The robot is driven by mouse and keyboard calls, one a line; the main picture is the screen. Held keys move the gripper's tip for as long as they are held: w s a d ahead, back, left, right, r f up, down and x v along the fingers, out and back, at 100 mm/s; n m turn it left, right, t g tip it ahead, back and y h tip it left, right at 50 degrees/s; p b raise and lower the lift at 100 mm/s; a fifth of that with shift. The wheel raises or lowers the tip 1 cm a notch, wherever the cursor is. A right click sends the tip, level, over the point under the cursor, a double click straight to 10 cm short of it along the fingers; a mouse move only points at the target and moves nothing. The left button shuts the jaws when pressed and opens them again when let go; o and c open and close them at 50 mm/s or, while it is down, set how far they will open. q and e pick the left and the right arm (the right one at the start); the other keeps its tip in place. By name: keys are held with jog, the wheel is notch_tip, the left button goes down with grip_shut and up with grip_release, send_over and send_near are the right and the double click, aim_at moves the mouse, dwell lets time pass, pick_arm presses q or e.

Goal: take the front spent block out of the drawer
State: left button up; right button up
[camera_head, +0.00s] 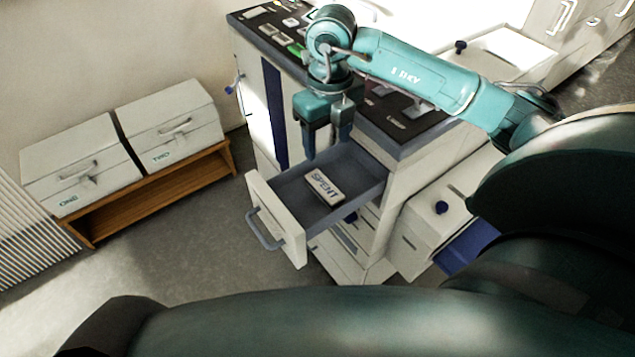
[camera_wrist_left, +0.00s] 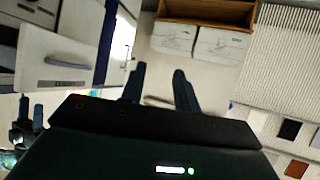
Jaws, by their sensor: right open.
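A pale block marked SPENT (camera_head: 325,186) lies flat in the grey-lined open drawer (camera_head: 283,192). No other block shows in the visible part of the drawer floor. My right gripper (camera_head: 327,146) is open and empty, pointing down over the back part of the drawer, above and behind the block. It also shows at the edge of the left wrist view (camera_wrist_left: 31,112). My left gripper (camera_wrist_left: 160,84) is open with nothing between its fingers, away from the drawer; in the head view it is not seen.
The drawer's white front with a grey handle (camera_head: 264,232) sticks out from the cabinet. Two white boxes, ONE (camera_head: 80,165) and TWO (camera_head: 171,125), stand on a wooden bench (camera_head: 160,191) at left. Several small items lie on the dark cabinet top. The floor between bench and drawer is clear.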

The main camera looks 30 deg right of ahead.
send_over(324, 186)
jog(key=f, duration=0.7)
jog(key=shift+s+d, duration=0.2)
jog(key=shift+s, duration=0.1)
jog(key=shift+w+a+f+p, duration=0.1)
jog(key=shift+f+p, duration=0.15)
jog(key=shift+f, duration=0.75)
jog(key=shift+w+f+p, duration=0.15)
jog(key=shift+f+p, duration=0.05)
jog(key=shift+f, duration=0.75)
jog(key=shift+w+a+f+p, duration=0.1)
jog(key=shift+f+p, duration=0.15)
jog(key=shift+f, duration=0.75)
jog(key=shift+c, duration=0.2)
jog(key=c, duration=1)
